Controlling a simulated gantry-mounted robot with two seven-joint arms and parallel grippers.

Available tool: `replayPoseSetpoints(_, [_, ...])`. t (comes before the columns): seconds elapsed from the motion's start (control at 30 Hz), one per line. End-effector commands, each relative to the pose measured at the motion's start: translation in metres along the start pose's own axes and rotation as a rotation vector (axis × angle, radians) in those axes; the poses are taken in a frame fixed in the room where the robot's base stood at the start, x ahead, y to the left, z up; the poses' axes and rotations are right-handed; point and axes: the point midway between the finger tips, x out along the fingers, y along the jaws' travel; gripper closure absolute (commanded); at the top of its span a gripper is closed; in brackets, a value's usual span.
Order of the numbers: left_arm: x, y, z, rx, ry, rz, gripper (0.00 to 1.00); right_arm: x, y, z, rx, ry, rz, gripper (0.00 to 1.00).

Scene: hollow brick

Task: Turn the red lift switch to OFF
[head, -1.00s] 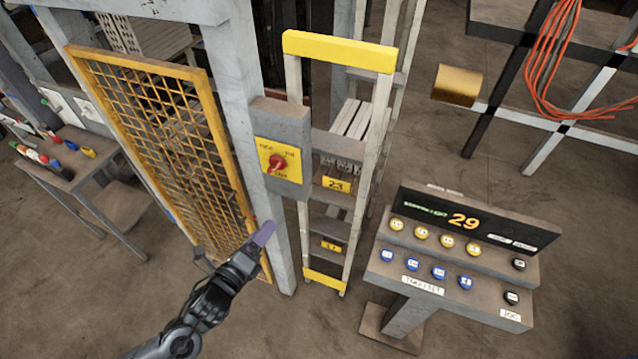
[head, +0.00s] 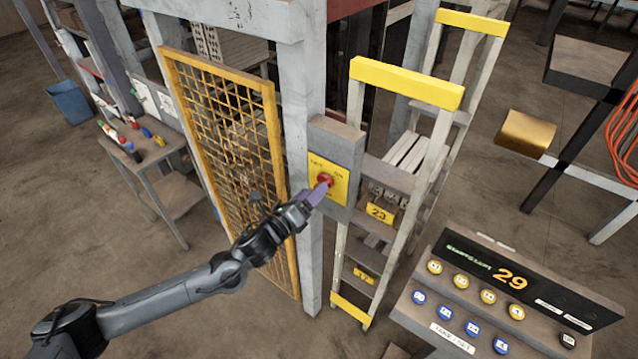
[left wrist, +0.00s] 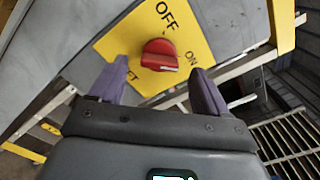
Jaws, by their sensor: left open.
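The red lift switch (head: 325,180) is a round knob on a yellow plate (head: 333,190), mounted on a grey box on a post. In the left wrist view the red knob (left wrist: 159,55) shows close up, with OFF and ON lettered on its yellow plate (left wrist: 205,25). My left gripper (head: 314,193) is at the switch, its fingertips overlapping the knob in the head view. In the left wrist view its two purple fingers (left wrist: 158,75) are open, one on each side of the knob. Contact with the knob cannot be made out. My right gripper is not in view.
A yellow mesh gate (head: 230,160) stands left of the post. A ladder-like frame with a yellow top bar (head: 405,83) stands close on the right. A button console (head: 510,290) reading 29 is at the lower right. A small table (head: 150,165) with bottles is at the left.

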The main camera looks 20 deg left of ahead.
Motion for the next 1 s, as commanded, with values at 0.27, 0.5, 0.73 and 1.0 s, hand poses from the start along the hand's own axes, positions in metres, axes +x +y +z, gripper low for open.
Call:
replayPoseSetpoints(0.27, [0.032,-0.001,0.0,0.0,-0.001,0.0,0.23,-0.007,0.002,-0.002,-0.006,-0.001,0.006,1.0])
replayPoseSetpoints(0.5, [0.039,0.0,-0.001,0.0,0.001,0.0,0.23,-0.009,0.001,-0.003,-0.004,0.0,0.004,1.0])
replayPoseSetpoints(0.73, [0.039,0.0,-0.001,0.0,0.001,0.0,0.25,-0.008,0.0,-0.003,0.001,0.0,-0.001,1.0])
replayPoseSetpoints(1.0, [0.039,0.0,0.0,0.0,0.001,0.001,0.66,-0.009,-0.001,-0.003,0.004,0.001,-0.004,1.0])
